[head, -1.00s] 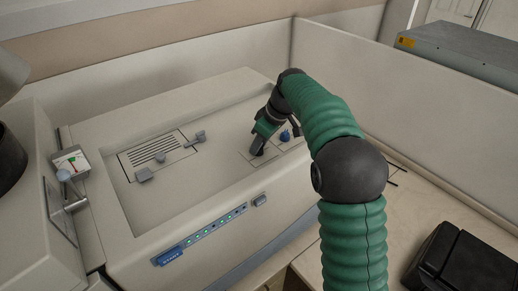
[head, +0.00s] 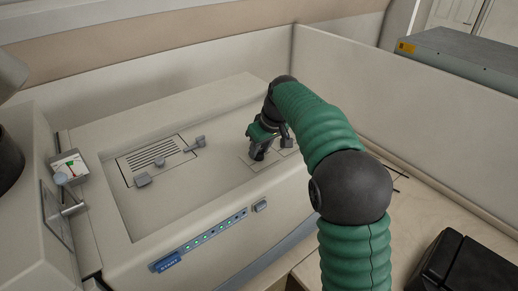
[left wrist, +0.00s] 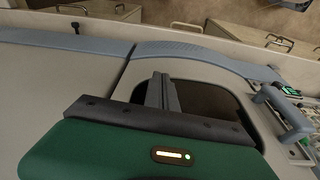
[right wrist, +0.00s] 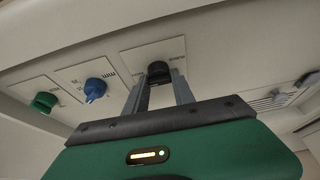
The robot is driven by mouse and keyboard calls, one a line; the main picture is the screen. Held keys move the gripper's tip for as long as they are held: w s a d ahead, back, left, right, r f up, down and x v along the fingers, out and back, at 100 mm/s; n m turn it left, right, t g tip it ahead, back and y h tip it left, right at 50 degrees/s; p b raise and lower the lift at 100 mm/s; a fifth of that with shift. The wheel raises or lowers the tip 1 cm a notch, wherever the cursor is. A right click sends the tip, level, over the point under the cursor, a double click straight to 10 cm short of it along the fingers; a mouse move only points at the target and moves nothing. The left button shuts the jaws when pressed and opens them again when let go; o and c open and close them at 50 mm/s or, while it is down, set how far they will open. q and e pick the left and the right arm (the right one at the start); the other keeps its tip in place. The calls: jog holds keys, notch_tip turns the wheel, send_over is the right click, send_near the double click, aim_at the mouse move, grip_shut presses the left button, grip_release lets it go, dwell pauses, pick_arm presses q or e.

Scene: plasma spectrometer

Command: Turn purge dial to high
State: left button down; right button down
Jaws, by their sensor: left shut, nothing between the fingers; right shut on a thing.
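A black dial (right wrist: 158,68) sits on a pale labelled plate on the beige instrument, between the fingertips of my right gripper (right wrist: 158,80) in the right wrist view. That gripper is shut on it. In the head view my right gripper (head: 258,152) reaches down to the instrument's top panel and mostly hides the dial. The label text is too small to read, so I cannot tell the dial's setting. My left gripper (left wrist: 162,88) is shut and empty in the left wrist view, in front of a dark opening; it does not show in the head view.
A blue dial (right wrist: 95,90) and a green dial (right wrist: 43,102) sit left of the black one in the right wrist view. Grey levers (head: 143,180) and a vent (head: 152,154) lie left on the panel. A beige partition (head: 340,90) stands behind.

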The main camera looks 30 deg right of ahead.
jog(key=shift+w+d+r, duration=0.1)
jog(key=shift+w+r, duration=0.05)
jog(key=shift+r, duration=0.15)
jog(key=c, duration=1.3)
grip_release()
jog(key=shift+o, duration=1.2)
jog(key=shift+f, duration=0.1)
jog(key=shift+f, duration=0.1)
